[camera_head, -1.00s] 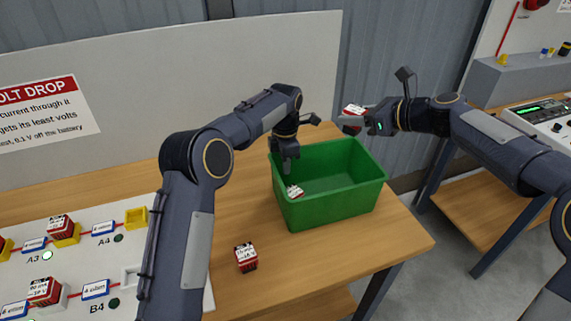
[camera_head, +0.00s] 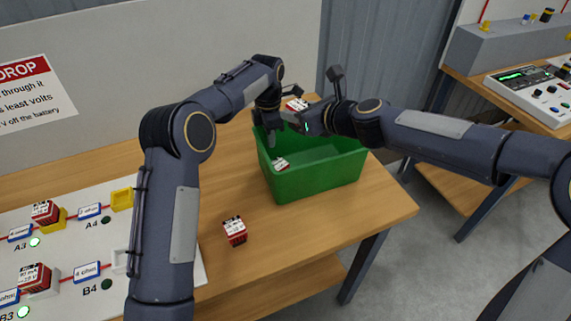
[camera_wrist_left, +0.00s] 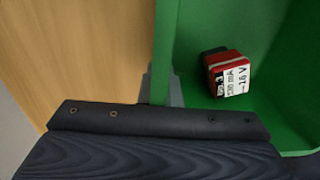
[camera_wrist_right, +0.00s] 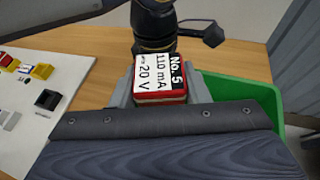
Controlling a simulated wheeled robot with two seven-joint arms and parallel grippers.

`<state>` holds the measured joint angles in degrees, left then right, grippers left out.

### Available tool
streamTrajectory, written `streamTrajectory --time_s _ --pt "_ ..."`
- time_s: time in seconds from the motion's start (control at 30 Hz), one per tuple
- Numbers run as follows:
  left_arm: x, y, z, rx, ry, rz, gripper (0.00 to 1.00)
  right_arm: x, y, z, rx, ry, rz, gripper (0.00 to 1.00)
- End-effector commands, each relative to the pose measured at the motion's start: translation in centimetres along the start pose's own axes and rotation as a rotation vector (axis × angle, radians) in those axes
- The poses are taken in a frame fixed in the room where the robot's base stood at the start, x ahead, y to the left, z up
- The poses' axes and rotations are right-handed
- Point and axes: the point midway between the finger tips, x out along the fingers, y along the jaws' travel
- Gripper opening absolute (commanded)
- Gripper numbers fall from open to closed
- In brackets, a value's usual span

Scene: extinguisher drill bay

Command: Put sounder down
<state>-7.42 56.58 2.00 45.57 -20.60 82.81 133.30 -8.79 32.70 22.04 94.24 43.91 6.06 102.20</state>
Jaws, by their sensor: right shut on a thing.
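A red sounder block (camera_head: 297,104) with a white label is held in my right gripper (camera_head: 306,117), above the green bin's far left part. In the right wrist view the held block (camera_wrist_right: 160,78) reads No. 5, 110 mA, 20 V. The green bin (camera_head: 318,180) stands on the wooden table. A second red block (camera_head: 282,164) lies inside it, labelled 1.6 V in the left wrist view (camera_wrist_left: 228,75). My left gripper (camera_head: 270,137) is at the bin's left wall, its fingers on either side of the wall; whether they clamp it is unclear.
Another red block (camera_head: 235,231) stands on the table in front of the bin. A white board (camera_head: 80,250) with several sockets and red blocks lies at left. Bare table (camera_head: 360,215) shows at right front. A second bench (camera_head: 480,100) stands at right.

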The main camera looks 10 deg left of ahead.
Motion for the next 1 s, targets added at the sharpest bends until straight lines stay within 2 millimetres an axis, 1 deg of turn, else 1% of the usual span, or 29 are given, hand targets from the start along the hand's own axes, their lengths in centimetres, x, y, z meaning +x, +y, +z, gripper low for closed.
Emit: streamTrajectory --time_s 0.03,0.17,0.23,0.37,0.47,0.57,0.6,0.67,0.7,0.77,0.8,0.9,1.0 --pt "0.0 0.0 0.0 0.0 0.0 0.0 0.0 0.0 1.1 -0.4 0.005 0.001 -0.013 0.16" --pt "0.0 0.0 0.0 0.0 0.0 0.0 0.0 -0.2 4.0 -1.4 0.02 0.001 -0.062 0.16" --pt "0.0 0.0 0.0 0.0 0.0 0.0 0.0 -0.6 5.8 -2.0 0.03 0.0 -0.092 0.16" --pt "0.0 0.0 0.0 0.0 0.0 0.0 0.0 -1.7 8.7 -3.4 0.052 0.0 -0.144 0.16" --pt "0.0 0.0 0.0 0.0 0.0 0.0 0.0 -3.5 11.6 -4.9 0.073 0.001 -0.191 0.16" --pt "0.0 0.0 0.0 0.0 0.0 0.0 0.0 -6.2 14.4 -6.6 0.093 0.0 -0.237 0.16" --pt "0.0 0.0 0.0 0.0 0.0 0.0 0.0 -7.5 15.6 -7.4 0.097 0.001 -0.249 0.16" --pt "0.0 0.0 0.0 0.0 0.0 0.0 0.0 -9.2 17.4 -9.0 0.102 0.004 -0.261 0.16" --pt "0.0 0.0 0.0 0.0 0.0 0.0 0.0 -10.2 18.6 -10.2 0.103 0.006 -0.264 0.15" --pt "0.0 0.0 0.0 0.0 0.0 0.0 0.0 -11.5 20.2 -12.2 0.103 0.01 -0.265 0.16" --pt "0.0 0.0 0.0 0.0 0.0 0.0 0.0 -12.2 21.1 -13.6 0.103 0.013 -0.264 0.16" --pt "-0.1 0.0 0.0 0.001 0.0 0.0 0.0 -13.5 22.5 -16.4 0.104 0.014 -0.264 0.16" --pt "-0.1 0.0 0.0 0.0 0.0 0.0 0.0 -14.4 23.2 -18.1 0.106 0.011 -0.264 0.16"
